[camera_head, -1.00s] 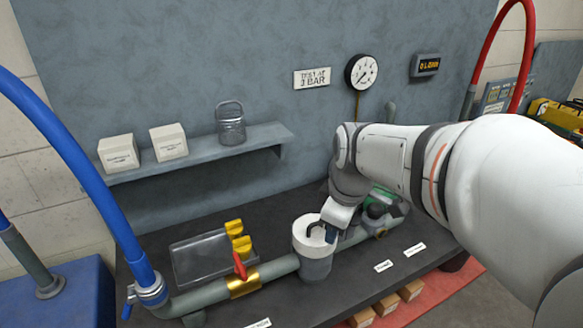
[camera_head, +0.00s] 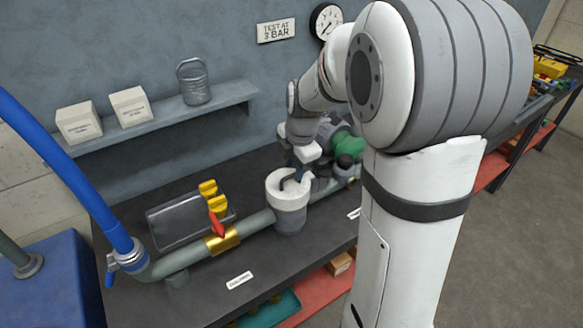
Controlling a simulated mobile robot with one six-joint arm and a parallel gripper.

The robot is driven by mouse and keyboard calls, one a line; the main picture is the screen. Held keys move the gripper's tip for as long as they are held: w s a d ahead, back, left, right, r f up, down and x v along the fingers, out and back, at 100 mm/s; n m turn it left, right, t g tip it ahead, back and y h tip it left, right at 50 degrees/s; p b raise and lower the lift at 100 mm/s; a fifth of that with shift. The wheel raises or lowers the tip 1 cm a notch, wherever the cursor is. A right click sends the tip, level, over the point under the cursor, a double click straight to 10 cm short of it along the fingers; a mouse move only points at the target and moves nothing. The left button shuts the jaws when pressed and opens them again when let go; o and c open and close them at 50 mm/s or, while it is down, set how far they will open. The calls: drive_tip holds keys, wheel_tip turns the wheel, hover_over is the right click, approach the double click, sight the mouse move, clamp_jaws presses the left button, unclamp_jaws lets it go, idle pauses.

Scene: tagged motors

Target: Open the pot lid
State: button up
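The pot (camera_head: 290,219) is a grey cylinder set in the pipe line on the dark bench. Its pale round lid (camera_head: 278,190) sits on top, with a dark curved handle (camera_head: 289,182) on it. My gripper (camera_head: 301,171) points down at the back right of the lid, close to the handle. Its small dark fingertips overlap the handle area in the picture. I cannot tell whether they touch the handle or how far they are spread.
A pipe with a brass valve (camera_head: 222,241) and red lever (camera_head: 216,225) runs left to a blue hose (camera_head: 70,165). A metal tray (camera_head: 172,222) and yellow parts (camera_head: 209,195) lie behind it. A green-and-grey pump (camera_head: 346,146) stands right of my gripper. A wall shelf (camera_head: 160,130) holds boxes.

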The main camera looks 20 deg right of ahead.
drive_tip(key=shift+w+f, duration=0.1)
drive_tip(key=shift+f, duration=0.75)
drive_tip(key=shift+c, duration=0.5)
drive_tip(key=shift+a, duration=0.1)
clamp_jaws()
drive_tip(key=shift+a, duration=0.35)
drive_tip(key=shift+d, duration=0.35)
drive_tip(key=shift+w+r+p, duration=0.15)
drive_tip(key=shift+p, duration=0.2)
